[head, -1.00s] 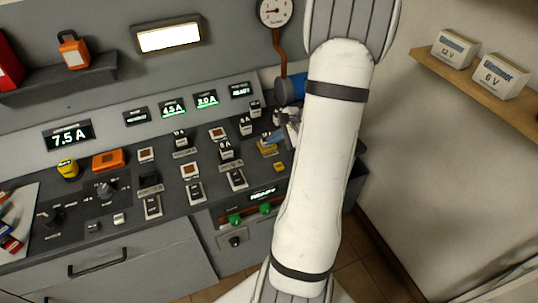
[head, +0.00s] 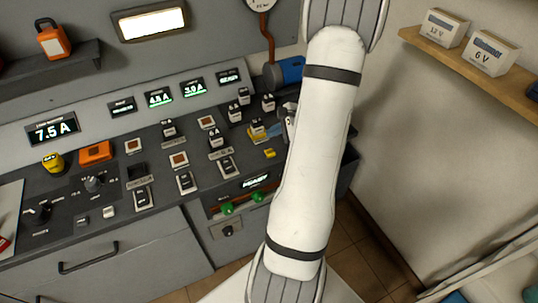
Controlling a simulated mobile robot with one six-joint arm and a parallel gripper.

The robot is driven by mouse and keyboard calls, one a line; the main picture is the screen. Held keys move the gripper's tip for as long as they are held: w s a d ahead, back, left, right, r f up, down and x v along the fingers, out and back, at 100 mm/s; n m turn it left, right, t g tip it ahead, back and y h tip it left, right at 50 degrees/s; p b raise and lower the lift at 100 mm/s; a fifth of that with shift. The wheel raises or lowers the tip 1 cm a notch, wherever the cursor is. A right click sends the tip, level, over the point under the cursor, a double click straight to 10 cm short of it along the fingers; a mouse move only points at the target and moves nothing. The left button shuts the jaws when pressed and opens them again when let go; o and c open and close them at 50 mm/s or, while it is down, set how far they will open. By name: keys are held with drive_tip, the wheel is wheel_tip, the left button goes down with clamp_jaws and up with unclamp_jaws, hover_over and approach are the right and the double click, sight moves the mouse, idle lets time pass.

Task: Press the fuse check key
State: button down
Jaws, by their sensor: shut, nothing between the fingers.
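The grey control console (head: 100,235) fills the left and middle of the head view, with several keys and switches on its sloped top. The labels are too small to read, so I cannot tell which is the fuse check key. My gripper (head: 272,131) shows only partly beside my white arm, low over the console's right end. Its bluish fingertips are shut and empty, close to a yellow part (head: 256,134). I cannot tell whether they touch it. A small yellow key (head: 270,153) lies just below them. My arm hides the area to the right.
A display reading 7.5 A (head: 53,129) and several smaller displays line the back panel. An orange block (head: 96,151) and a yellow knob (head: 53,162) stand on the left. A blue cylinder (head: 291,70) is behind the gripper. A wooden shelf (head: 480,70) holds two battery boxes.

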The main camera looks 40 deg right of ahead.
drive_tip(key=b, duration=0.3)
hover_over(273, 153)
wheel_tip(273, 153, down, 5)
drive_tip(key=shift+w+d+r, duration=0.1)
drive_tip(key=shift+d+r, duration=0.05)
drive_tip(key=shift+f+b, duration=0.55)
drive_tip(key=shift+f, duration=0.15)
idle(1.1)
drive_tip(key=shift+f+b, duration=0.25)
drive_tip(key=shift+b, duration=0.4)
drive_tip(key=shift+f+b, duration=0.4)
drive_tip(key=shift+b, duration=0.15)
idle(0.4)
drive_tip(key=shift+r, duration=0.1)
drive_tip(key=shift+r+p, duration=0.45)
drive_tip(key=shift+r, duration=0.3)
